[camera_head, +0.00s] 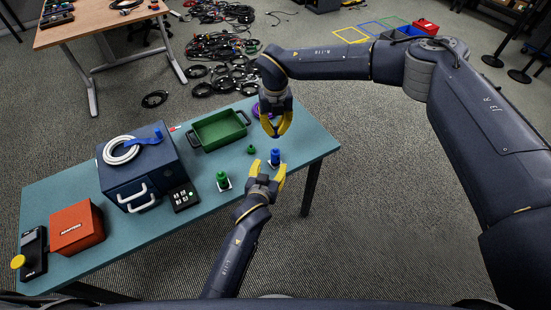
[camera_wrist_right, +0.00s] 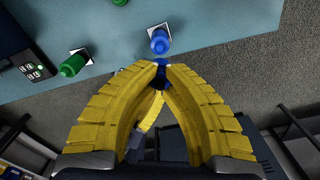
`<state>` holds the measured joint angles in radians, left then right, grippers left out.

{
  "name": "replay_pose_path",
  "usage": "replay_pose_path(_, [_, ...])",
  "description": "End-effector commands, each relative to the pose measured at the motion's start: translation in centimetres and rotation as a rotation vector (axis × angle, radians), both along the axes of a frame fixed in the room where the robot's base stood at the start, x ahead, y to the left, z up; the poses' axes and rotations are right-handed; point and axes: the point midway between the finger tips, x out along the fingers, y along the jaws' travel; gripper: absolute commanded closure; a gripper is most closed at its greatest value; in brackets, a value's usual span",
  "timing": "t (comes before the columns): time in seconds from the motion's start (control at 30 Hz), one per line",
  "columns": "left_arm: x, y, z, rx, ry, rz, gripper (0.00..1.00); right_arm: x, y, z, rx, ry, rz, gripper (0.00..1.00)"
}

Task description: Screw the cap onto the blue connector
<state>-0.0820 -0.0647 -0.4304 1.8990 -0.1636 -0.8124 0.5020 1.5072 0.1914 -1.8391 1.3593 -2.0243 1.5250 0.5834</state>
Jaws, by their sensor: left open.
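The blue connector (camera_head: 275,157) stands upright on a white plate near the table's front edge; it also shows in the right wrist view (camera_wrist_right: 160,42). My right gripper (camera_head: 276,136) hangs above it, fingers pointing down. In the wrist view its fingertips (camera_wrist_right: 160,67) close on a small dark blue piece, apparently the blue cap (camera_wrist_right: 161,80), mostly hidden by the fingers. My left gripper (camera_head: 268,168) is open, low on the near side of the connector. Whether its fingers touch the connector is unclear. Part of it shows between the right fingers in the wrist view (camera_wrist_right: 150,112).
A green connector (camera_head: 222,180) on its own plate and a loose green cap (camera_head: 251,149) stand to the left. Behind are a green tray (camera_head: 219,130) and a purple item (camera_head: 256,108). A dark blue box (camera_head: 143,170) with a white cable coil (camera_head: 121,150) stands further left.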

Motion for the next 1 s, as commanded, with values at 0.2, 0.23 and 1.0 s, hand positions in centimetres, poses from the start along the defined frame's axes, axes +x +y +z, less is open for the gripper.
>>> replay_pose_path(0.2, [3.3,-0.7,-1.3,0.002,-0.001,0.0,0.43,0.0,0.0,0.0,0.0,0.0,0.0,1.0])
replay_pose_path(0.23, [3.7,-0.8,-1.5,0.001,-0.001,0.001,0.43,0.0,0.0,0.0,0.0,0.0,0.0,1.0])
replay_pose_path(1.0, [8.6,-1.8,-3.6,-0.001,-0.001,0.0,0.43,0.0,0.0,0.0,0.0,0.0,0.0,1.0])
